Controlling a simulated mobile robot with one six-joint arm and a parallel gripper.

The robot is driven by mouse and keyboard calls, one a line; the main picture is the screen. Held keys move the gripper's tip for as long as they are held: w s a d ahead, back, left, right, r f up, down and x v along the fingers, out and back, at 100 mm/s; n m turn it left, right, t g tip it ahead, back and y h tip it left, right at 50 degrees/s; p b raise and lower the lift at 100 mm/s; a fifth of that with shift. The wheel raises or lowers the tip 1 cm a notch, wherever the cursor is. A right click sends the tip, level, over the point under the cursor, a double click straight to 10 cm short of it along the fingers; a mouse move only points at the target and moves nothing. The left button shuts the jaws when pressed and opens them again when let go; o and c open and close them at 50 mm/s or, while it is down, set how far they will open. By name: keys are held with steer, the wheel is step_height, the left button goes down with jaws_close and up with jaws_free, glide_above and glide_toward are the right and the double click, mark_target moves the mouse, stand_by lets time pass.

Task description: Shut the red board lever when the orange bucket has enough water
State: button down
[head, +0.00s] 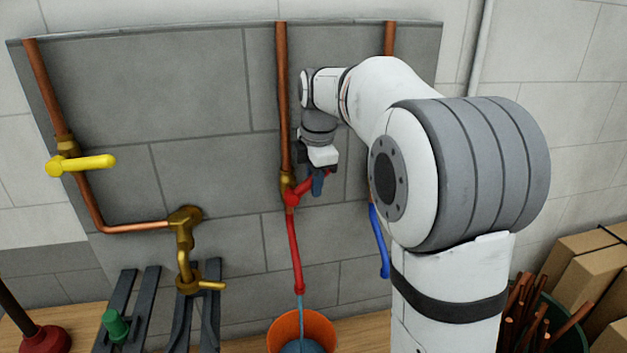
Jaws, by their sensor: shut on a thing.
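The red board lever (303,189) sits on a brass valve on the middle copper pipe and points right and slightly up. My gripper (318,183) is shut on the lever's outer end, and its fingers partly hide it. A red hose (294,250) hangs below the valve, and a thin stream of water (300,303) runs from its end. The orange bucket (274,335) stands under the stream and is cut off by the bottom edge. Bluish water (302,347) shows inside it; how deep it is I cannot tell.
A yellow lever (85,164) and a brass tap (184,240) are on the left pipe. A blue hose (378,243) hangs right of the bucket. Dark slats (150,300), a plunger (45,338), cardboard boxes (578,258) and a bin of copper offcuts (530,310) stand low.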

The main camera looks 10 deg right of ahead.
steer(key=f+y+b, duration=0.1)
steer(key=y+b, duration=0.1)
steer(key=d+f+y+b, duration=0.1)
steer(key=y+b, duration=0.2)
steer(key=f+y+b, duration=0.2)
steer(key=b, duration=0.1)
steer(key=shift+d+f+m+y, duration=0.1)
steer(key=shift+d+m+y, duration=0.1)
steer(key=shift+m+y, duration=0.15)
steer(key=shift+y, duration=0.25)
steer(key=c, duration=1.3)
jaws_free()
steer(key=shift+o, duration=0.2)
